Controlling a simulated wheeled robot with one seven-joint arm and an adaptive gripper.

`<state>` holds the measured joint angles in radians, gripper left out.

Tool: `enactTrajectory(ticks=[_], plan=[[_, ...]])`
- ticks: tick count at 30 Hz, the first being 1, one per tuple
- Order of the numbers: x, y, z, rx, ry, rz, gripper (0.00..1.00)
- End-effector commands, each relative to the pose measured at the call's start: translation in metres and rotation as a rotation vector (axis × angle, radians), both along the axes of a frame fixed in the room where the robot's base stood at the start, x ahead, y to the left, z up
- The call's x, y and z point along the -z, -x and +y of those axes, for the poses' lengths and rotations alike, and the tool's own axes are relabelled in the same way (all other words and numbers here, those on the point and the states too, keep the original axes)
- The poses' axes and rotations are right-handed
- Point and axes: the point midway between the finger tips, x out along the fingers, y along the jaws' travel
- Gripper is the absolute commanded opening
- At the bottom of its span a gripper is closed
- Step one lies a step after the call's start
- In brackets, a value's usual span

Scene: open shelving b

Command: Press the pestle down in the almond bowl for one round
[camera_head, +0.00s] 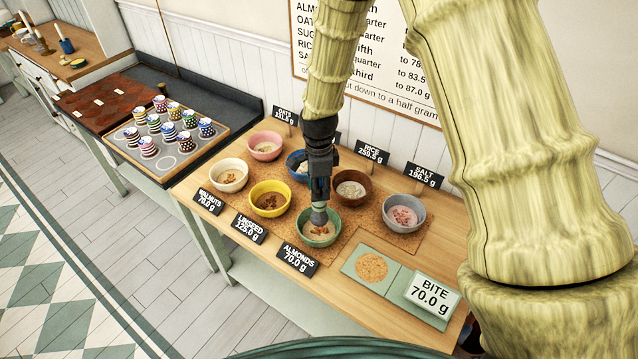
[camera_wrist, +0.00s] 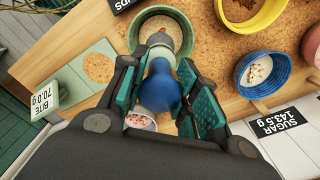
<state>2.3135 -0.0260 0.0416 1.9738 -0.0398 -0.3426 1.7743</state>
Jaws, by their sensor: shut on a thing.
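The green almond bowl (camera_head: 319,238) stands on the cork mat at the front of the counter, behind the ALMONDS 70.0 g card (camera_head: 297,260). It also shows at the top of the wrist view (camera_wrist: 184,32). The pestle has a blue round handle (camera_wrist: 160,90) and a grey lower end (camera_head: 319,216) that is down inside the bowl. My gripper (camera_wrist: 160,100) is shut on the pestle's handle, directly above the bowl. Brown almond pieces show beside the pestle. Whether the tip touches the bowl's floor is hidden.
The yellow linseed bowl (camera_head: 269,199) and the brown rice bowl (camera_head: 351,189) stand close by. The salt bowl (camera_head: 405,214) is to the right. A BITE 70.0 g sign (camera_head: 432,293) stands on a green board (camera_head: 396,285). Striped cups (camera_head: 168,130) stand at left.

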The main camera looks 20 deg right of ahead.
Motion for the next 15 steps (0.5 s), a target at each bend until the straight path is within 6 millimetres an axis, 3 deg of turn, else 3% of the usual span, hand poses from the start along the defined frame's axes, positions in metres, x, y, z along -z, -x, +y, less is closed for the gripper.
enactTrajectory(ticks=[6, 15], plan=[[0.026, 0.0, -0.001, 0.002, -0.001, -0.001, 0.12], [0.045, 0.0, -0.002, 0.004, -0.001, 0.0, 0.12]])
